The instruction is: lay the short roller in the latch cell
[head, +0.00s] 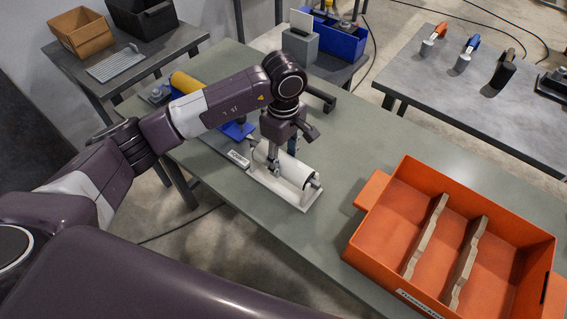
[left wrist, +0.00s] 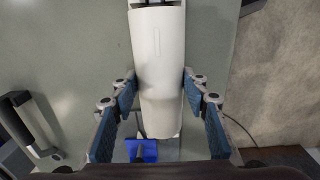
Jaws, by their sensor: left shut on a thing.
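A white roller (head: 285,163) with metal shaft ends lies along a pale cradle (head: 312,203) on the green table. My left gripper (head: 283,157) reaches down over it with one finger on each side, shut on it. In the left wrist view the white roller (left wrist: 160,70) runs lengthwise between the blue finger pads. An orange crate (head: 373,190) stands on the right part of the table. Two notched dividers split it into three empty cells (head: 408,215). A dark fitting (head: 547,287), perhaps a latch, sits at its right end. My right gripper is not in view.
A yellow roller (head: 185,82) and a blue stand (head: 236,130) lie farther back, partly behind my left arm. A small labelled plate (head: 238,158) lies left of the cradle. Bare table lies between cradle and crate. A grey side table (head: 480,100) holds several small tools.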

